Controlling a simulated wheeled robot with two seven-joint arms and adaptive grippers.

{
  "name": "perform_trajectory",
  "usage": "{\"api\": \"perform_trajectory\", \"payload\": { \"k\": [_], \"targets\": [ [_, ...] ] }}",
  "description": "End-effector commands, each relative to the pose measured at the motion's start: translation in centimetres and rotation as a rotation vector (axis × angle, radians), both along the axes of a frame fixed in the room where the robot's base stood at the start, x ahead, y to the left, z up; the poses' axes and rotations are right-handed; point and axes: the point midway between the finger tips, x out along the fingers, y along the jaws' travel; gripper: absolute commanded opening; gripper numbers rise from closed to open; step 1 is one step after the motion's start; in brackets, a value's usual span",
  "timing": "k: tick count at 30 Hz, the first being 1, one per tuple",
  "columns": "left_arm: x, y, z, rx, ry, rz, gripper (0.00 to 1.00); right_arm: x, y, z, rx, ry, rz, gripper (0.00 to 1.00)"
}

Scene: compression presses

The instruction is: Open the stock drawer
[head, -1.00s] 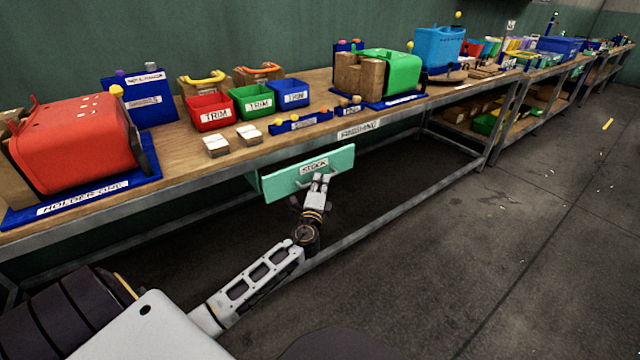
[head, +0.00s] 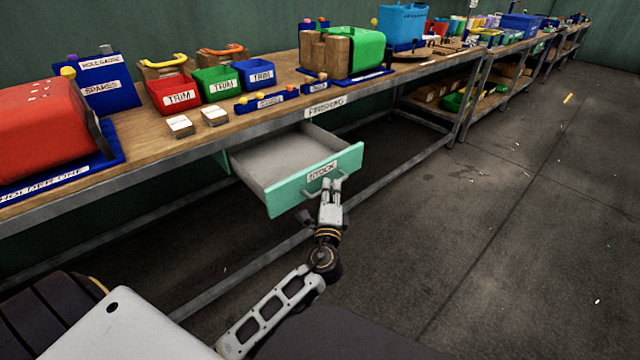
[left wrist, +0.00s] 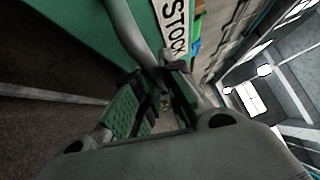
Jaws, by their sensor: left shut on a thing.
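The stock drawer (head: 292,160) hangs under the workbench and stands well out from it. Its green front (head: 285,196) carries a STOCK label, and its pale inside looks empty. My left gripper (head: 331,184) is at the front, shut on the drawer's handle (head: 318,188). In the left wrist view the grey bar of the handle (left wrist: 140,45) runs in between the fingers (left wrist: 160,95), beside the STOCK label (left wrist: 173,25). My right gripper is not in view.
The wooden workbench top (head: 230,131) holds a red holder (head: 45,130), trim bins (head: 215,82) and a green holder (head: 355,52). A metal rail (head: 385,170) runs low under the bench. The floor to the right is clear.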

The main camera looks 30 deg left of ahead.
Motion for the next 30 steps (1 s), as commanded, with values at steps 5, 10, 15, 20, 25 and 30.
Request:
{"api": "perform_trajectory", "payload": {
  "k": [5, 10, 15, 20, 25, 30],
  "targets": [
    [-0.37, -0.81, -0.20, 0.001, 0.003, 0.001, 0.00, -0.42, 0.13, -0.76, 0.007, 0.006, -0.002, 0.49],
    [-0.39, -0.85, -0.18, 0.001, 0.003, 0.001, 0.00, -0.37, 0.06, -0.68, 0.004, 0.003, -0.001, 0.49],
    [-0.38, -0.83, -0.18, 0.001, 0.003, 0.001, 0.13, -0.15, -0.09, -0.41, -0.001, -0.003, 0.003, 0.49],
    [-0.36, -0.81, -0.14, 0.000, 0.002, 0.000, 0.32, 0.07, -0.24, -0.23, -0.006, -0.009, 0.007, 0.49],
    [-0.35, -0.81, -0.07, 0.001, 0.001, 0.000, 0.32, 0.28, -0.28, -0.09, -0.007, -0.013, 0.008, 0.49],
    [-0.33, -0.80, 0.02, 0.000, 0.000, 0.000, 0.32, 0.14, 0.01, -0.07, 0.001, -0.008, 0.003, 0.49]
  ]
}}
